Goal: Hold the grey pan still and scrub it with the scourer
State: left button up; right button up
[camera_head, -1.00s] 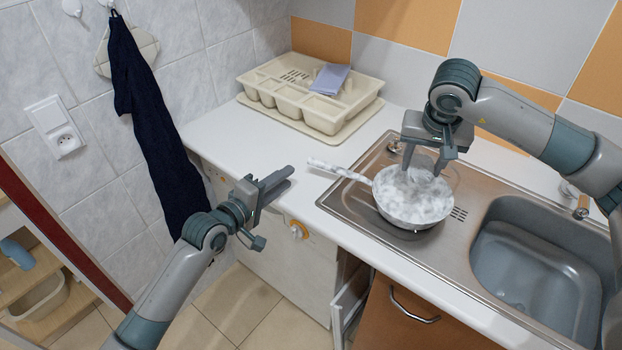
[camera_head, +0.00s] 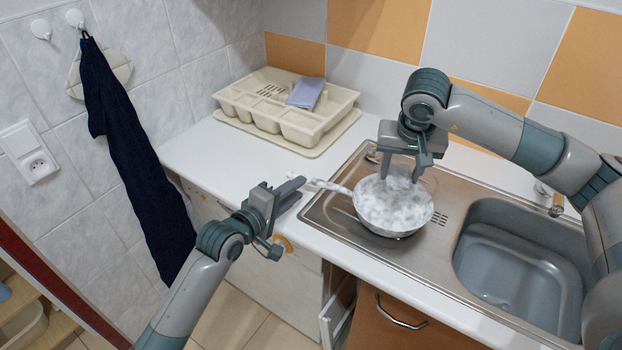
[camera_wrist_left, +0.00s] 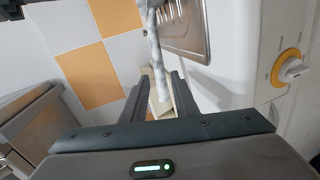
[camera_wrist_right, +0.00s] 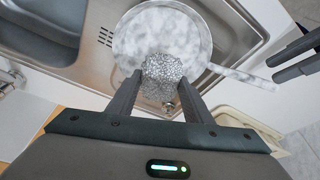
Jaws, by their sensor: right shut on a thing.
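The grey pan (camera_head: 396,212), its surface mottled white and grey, sits on the steel drainer with its handle (camera_head: 325,185) pointing left. My left gripper (camera_head: 296,190) is at the handle's free end. In the left wrist view my left gripper (camera_wrist_left: 158,98) is open, and the handle (camera_wrist_left: 155,55) runs between its spread fingers, with no clear contact. My right gripper (camera_head: 408,168) points down into the pan. In the right wrist view my right gripper (camera_wrist_right: 162,92) is shut on the silvery scourer (camera_wrist_right: 162,72), which is over the pan's inside near its rim.
The steel sink basin (camera_head: 520,262) is right of the drainer. A cream cutlery tray (camera_head: 285,125) with a folded lilac cloth (camera_head: 306,93) stands on the counter at the back. A dark towel (camera_head: 135,160) hangs on the left wall. The white counter (camera_head: 225,155) left of the pan is clear.

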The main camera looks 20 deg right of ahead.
pick_arm(q)
jog(key=x, duration=1.1)
grip_shut()
dwell(1.8)
